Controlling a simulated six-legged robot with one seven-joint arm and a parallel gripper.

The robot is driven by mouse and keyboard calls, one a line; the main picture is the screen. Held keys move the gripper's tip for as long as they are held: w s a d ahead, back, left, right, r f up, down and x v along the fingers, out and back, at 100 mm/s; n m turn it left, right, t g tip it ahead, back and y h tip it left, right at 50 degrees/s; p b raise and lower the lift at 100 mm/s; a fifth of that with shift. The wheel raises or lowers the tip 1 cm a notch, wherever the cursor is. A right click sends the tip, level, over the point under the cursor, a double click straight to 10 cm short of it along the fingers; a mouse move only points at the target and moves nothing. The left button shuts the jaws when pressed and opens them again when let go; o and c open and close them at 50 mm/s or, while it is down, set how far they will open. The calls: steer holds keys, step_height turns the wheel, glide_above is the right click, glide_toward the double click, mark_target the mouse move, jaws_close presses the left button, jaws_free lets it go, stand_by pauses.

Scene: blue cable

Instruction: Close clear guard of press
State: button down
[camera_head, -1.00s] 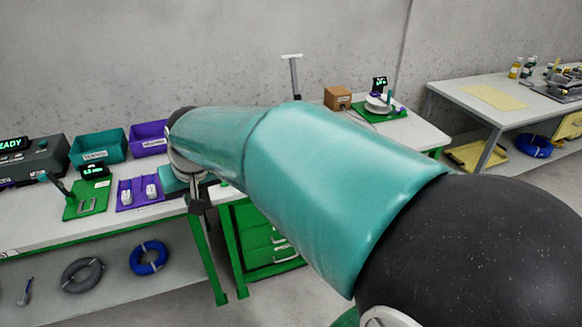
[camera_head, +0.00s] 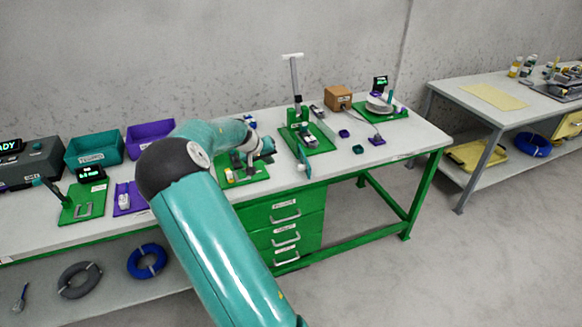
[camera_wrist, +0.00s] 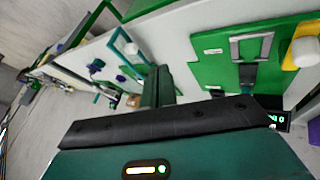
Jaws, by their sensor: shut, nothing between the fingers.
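The press (camera_head: 296,112) stands on a green base plate on the bench, with a tall grey post and a white T-handle. A thin green-edged upright piece (camera_head: 303,160) at its front left seems to be the clear guard, standing out from the press. In the wrist view, a green-edged frame (camera_wrist: 124,46) may be this guard; its clear pane is hard to make out. My gripper (camera_head: 268,146) is left of the press, apart from it, over a neighbouring green fixture. In the wrist view its fingers (camera_wrist: 158,88) are together and empty.
A green fixture plate (camera_head: 240,172) lies under my gripper. A cardboard box (camera_head: 338,98) and a green plate with a reel (camera_head: 380,105) stand right of the press. Teal (camera_head: 95,150) and purple bins are at the left.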

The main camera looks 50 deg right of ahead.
steer(key=x, duration=1)
steer(key=shift+s+d, duration=0.15)
steer(key=shift+d, duration=0.15)
steer(key=shift+s+d, duration=0.35)
steer(key=shift+d, duration=0.2)
steer(key=shift+s+d, duration=0.35)
steer(key=shift+d, duration=0.2)
steer(key=shift+s+d, duration=0.5)
steer(key=shift+d, duration=0.05)
steer(key=shift+s+d, duration=0.1)
steer(key=shift+s, duration=0.05)
